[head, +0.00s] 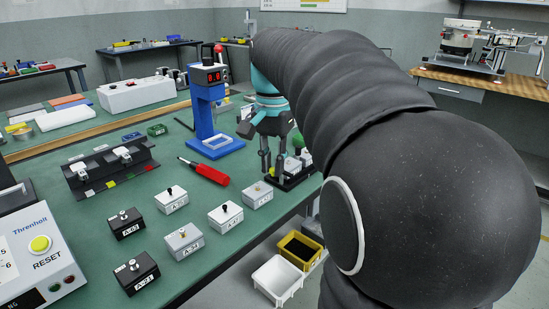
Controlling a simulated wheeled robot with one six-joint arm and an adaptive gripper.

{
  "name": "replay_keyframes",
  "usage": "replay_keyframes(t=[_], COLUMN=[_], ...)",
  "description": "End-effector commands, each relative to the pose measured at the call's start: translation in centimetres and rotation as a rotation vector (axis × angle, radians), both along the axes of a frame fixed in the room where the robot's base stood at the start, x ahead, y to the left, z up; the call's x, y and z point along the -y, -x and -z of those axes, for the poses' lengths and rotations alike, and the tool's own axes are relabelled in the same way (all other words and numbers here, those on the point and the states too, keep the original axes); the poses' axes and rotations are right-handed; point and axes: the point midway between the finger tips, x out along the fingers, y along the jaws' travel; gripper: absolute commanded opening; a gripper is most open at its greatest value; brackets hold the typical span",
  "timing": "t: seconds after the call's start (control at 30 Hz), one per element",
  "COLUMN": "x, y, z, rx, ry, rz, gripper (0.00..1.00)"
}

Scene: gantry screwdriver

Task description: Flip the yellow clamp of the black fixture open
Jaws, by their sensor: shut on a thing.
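The black fixture (288,183) sits near the right edge of the green table, with a light block and a green ball knob (297,139) at it. My gripper (272,172) points down at the fixture's left side, its fingers low and close over it. It is shut on a small part there, which appears to be the yellow clamp (272,170). Only a speck of yellow shows between the fingers, so the clamp's angle cannot be told.
A blue stand (209,118) with a red display stands left of my gripper. A red screwdriver (207,172) and several small labelled boxes (225,215) lie in front. A black rack (110,172) is farther left. White and yellow bins (277,281) are below the table edge.

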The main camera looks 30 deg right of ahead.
Motion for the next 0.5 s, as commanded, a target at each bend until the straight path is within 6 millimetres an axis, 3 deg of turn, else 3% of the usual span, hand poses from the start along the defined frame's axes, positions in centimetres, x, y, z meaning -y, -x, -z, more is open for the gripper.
replay_keyframes(t=[0.5], x=[-0.02], y=[-0.12], z=[0.03], rx=[0.0], ry=[0.0], rz=[0.034], gripper=[0.0])
